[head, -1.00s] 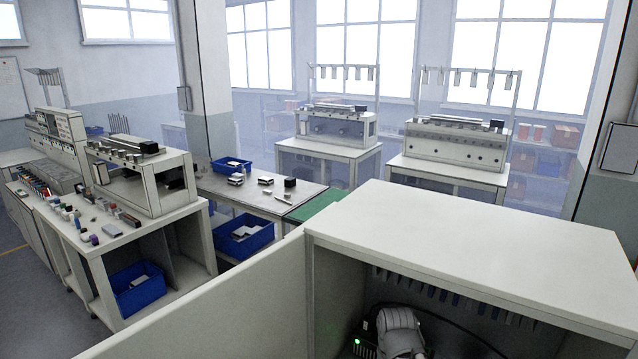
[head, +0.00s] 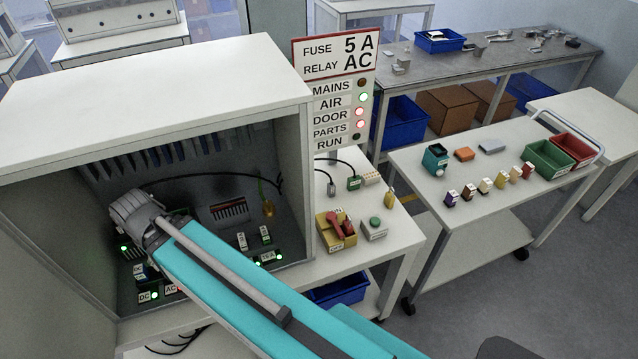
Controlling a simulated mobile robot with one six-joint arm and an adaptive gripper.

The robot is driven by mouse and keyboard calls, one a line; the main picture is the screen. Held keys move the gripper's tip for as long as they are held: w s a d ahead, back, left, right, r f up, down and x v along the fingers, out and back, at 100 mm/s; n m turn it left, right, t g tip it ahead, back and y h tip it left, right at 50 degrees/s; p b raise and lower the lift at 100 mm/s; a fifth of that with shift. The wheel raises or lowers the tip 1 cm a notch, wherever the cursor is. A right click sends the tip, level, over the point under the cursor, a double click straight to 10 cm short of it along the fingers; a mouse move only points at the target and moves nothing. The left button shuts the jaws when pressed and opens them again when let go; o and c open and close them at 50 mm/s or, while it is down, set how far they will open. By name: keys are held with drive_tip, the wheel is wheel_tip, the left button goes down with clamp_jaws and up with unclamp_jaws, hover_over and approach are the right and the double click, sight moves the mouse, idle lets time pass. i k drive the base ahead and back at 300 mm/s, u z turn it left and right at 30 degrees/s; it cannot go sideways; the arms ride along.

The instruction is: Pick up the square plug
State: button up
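My teal arm reaches from the lower right into the open cabinet (head: 312,150). Its far end is a grey rounded part (head: 133,212) inside on the left; no fingertips show, so I cannot see whether my gripper holds anything. No plug is clearly recognisable as the square plug. On the side table right of the cabinet, a small green block plug (head: 354,183) and a grey plug (head: 331,189) each have a dark cable. All three are apart from the arm.
A yellow box (head: 325,238) with red pieces and a grey box with a green button (head: 376,232) stand on the side table. A sign (head: 335,57) reads fuse 5 A, relay AC. A trolley (head: 430,185) with small coloured parts and green and red bins stands right.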

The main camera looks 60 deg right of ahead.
sight(331, 187)
drive_tip(key=z, duration=1.05)
drive_tip(key=k, duration=0.8)
drive_tip(key=z, duration=0.6)
drive_tip(key=i, duration=0.5)
